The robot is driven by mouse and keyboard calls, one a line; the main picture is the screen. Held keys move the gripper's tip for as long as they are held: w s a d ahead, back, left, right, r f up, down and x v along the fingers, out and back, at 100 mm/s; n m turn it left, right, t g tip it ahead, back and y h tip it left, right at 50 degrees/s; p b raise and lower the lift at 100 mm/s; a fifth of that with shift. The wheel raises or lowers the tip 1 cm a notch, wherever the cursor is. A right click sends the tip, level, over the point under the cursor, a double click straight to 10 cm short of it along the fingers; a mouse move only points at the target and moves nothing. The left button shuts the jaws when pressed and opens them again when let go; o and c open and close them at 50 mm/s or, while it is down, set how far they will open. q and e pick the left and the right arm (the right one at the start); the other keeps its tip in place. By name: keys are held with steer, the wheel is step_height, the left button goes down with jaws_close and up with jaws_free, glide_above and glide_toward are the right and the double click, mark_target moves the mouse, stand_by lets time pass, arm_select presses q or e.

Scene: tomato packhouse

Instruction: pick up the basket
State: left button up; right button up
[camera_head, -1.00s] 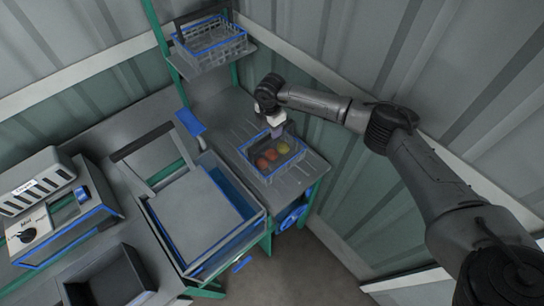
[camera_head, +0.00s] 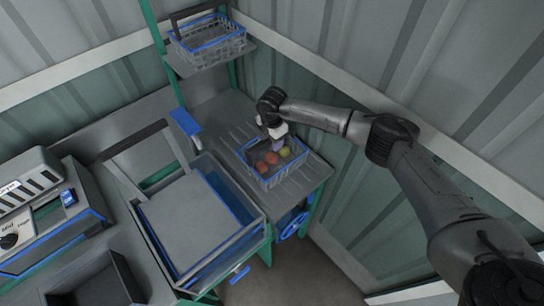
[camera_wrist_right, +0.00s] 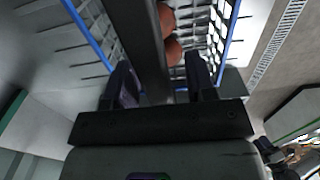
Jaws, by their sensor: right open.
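My right gripper (camera_head: 277,143) is over the basket, pointing down. In the right wrist view the basket's blue rim (camera_wrist_right: 88,36) and mesh walls show on both sides. A dark bar (camera_wrist_right: 150,45), seemingly the basket's handle, runs between the two open fingers (camera_wrist_right: 160,85). I cannot tell whether the fingers touch it. My left gripper is not in view.
A second blue-rimmed basket (camera_head: 210,42) sits on the shelf above, at the back. A lidded blue-edged bin (camera_head: 190,215) is left of the bench. A machine with a dial (camera_head: 30,225) and a black tray (camera_head: 97,282) are further left. The corrugated wall is close behind.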

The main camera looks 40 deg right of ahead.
jaws_close()
stand_by(0.3)
steer(key=shift+r, duration=0.1)
